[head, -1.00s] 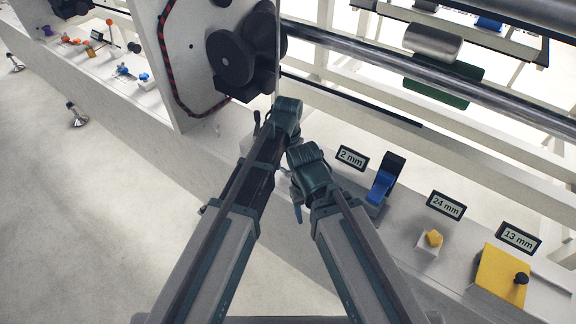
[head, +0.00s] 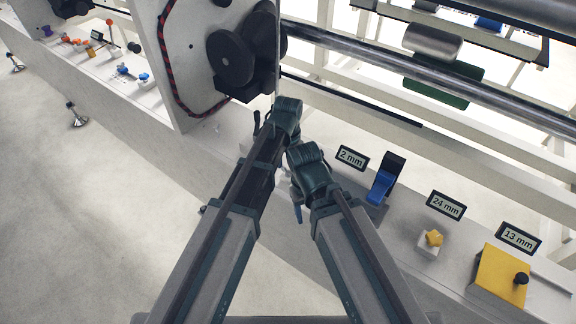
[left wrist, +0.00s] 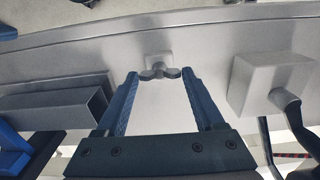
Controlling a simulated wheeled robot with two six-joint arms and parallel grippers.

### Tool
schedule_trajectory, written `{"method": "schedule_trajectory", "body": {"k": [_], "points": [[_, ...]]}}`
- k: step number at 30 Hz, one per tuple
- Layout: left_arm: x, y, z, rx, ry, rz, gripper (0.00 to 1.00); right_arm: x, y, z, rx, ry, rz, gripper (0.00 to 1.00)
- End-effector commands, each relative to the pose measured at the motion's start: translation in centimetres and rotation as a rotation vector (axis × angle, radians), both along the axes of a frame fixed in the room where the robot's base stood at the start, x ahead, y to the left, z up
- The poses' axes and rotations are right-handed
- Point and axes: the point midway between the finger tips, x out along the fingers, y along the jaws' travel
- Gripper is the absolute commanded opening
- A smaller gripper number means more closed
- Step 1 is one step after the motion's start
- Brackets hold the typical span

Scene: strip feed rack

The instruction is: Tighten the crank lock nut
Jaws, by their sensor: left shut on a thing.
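A small grey wing nut (left wrist: 159,73) sits on a pale square base on the light metal panel in the left wrist view. My left gripper (left wrist: 160,76) has its two blue fingers on either side of the nut and is shut on its wings. In the head view the nut and my left fingertips are hidden behind my arms. My right arm ends beside the left one in the head view; its jaws are mostly hidden and I cannot tell their state.
A pale block with a dark crank arm (left wrist: 287,102) stands right of the nut in the left wrist view. A grey rectangular tube (left wrist: 60,108) lies left.

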Motion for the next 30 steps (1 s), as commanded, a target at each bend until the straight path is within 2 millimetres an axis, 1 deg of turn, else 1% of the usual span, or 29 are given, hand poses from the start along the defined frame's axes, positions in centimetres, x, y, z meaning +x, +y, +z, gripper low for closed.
{"method": "schedule_trajectory", "body": {"k": [1,2,6,7,15,20,26,30], "points": [[0.0,0.0,0.0,0.000,0.000,-0.001,0.14,0.0,0.0,0.0,0.000,0.000,0.000,0.58],[0.0,0.0,0.0,0.000,0.000,0.000,0.72,0.0,0.0,0.0,0.000,0.000,0.000,0.58],[0.0,0.0,0.0,0.000,0.000,0.000,0.97,0.0,0.0,0.0,0.000,0.000,0.000,0.58],[0.0,0.0,0.0,0.000,0.000,0.000,1.00,0.0,0.0,0.0,0.000,0.000,0.000,0.58],[0.0,0.0,0.1,0.000,0.000,0.000,1.00,0.0,0.0,0.1,0.000,0.000,0.000,0.58],[0.0,0.0,0.8,0.000,0.000,0.001,1.00,0.0,0.0,0.8,0.000,0.000,0.000,0.58],[0.0,0.0,2.8,0.000,0.000,0.001,1.00,0.0,0.0,2.8,0.000,0.000,0.000,0.58],[0.0,0.0,4.8,0.000,0.000,0.001,1.00,0.0,0.0,4.8,0.000,0.000,-0.001,0.58]]}}
